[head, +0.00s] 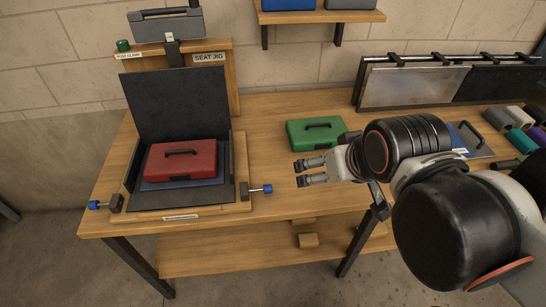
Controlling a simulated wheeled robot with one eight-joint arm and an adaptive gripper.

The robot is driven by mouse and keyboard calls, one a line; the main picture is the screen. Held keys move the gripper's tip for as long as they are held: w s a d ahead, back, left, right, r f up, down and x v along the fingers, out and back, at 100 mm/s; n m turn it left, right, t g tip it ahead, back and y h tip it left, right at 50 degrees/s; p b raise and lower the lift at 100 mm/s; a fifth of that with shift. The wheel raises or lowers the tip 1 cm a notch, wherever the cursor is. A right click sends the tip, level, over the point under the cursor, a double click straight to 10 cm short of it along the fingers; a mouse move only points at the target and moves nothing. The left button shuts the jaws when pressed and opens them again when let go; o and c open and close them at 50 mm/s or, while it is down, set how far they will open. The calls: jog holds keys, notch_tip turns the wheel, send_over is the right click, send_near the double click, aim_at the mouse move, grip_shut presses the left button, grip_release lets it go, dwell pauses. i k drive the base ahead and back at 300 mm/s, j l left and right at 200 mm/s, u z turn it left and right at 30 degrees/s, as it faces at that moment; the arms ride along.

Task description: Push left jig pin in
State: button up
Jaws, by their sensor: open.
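The seat jig (215,211) stands at the left of the wooden bench, with a dark back plate (175,105) and a red case (181,159) lying in it. The left jig pin (97,205) has a blue knob and sticks out leftward from a dark block at the jig's front left corner. A second blue-knobbed pin (262,189) sticks out rightward from a block on the jig's right side. My gripper (299,173) is open and empty, pointing left, a short gap right of the right pin and far from the left pin.
A green case (316,132) lies on the bench just behind my gripper. A grey clamp (167,25) rises above the jig's back. Hanging panels (412,87) and several coloured rolls (520,120) are at the right. Bare bench top (262,150) lies between jig and green case.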

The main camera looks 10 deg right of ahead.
aim_at(93, 205)
jog(key=j+z, duration=0.15)
jog(key=j, duration=3.2)
